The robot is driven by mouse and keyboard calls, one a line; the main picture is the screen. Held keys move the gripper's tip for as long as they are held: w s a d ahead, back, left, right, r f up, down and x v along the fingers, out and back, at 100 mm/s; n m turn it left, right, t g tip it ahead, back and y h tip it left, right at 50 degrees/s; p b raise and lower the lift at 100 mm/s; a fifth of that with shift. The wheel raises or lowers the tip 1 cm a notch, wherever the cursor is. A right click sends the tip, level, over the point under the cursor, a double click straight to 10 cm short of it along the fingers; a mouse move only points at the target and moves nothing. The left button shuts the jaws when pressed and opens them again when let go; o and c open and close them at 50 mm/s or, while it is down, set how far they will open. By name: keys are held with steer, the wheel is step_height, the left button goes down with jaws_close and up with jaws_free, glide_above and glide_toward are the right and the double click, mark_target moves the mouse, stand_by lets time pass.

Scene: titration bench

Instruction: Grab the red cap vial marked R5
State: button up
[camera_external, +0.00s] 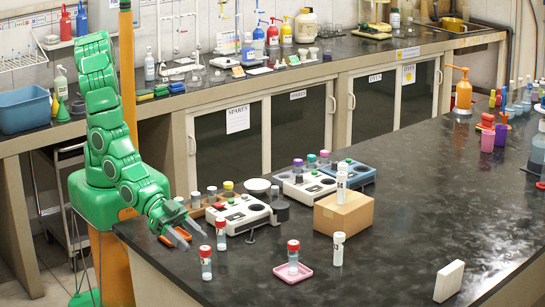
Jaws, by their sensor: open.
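Several red-capped vials stand upright on the dark bench. One red-capped vial (221,240) is just right of my gripper. A second red-capped vial (206,267) stands nearer the front edge. A third red-capped vial (293,262) stands on a small pink tray (278,271). The cap marks are too small to read, so I cannot tell which is R5. My gripper (193,238) is open and empty at the bench's left end, its fingers pointing down and right, left of the first vial and behind the second.
A white device (238,217) with other vials stands behind the red caps. A cardboard box (343,214) carries a white vial (341,184); another white vial (338,250) stands in front. A white block (449,281) is front right. The right-centre bench is clear.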

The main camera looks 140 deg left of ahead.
mark_target(206, 263)
steer(key=shift+w+f, duration=0.1)
steer(key=shift+w, duration=0.15)
steer(key=shift+w+a+f+t, duration=0.1)
steer(key=shift+w+a+t, duration=0.05)
steer(key=shift+w+t, duration=0.2)
steer(key=shift+d+f+x, duration=0.1)
steer(key=shift+f+x, duration=0.1)
steer(key=shift+x, duration=1.55)
steer(key=shift+d+f+x, duration=0.1)
steer(key=shift+f+x, duration=0.1)
steer(key=shift+x, duration=1.55)
steer(key=shift+s, duration=0.1)
steer(key=c, duration=1)
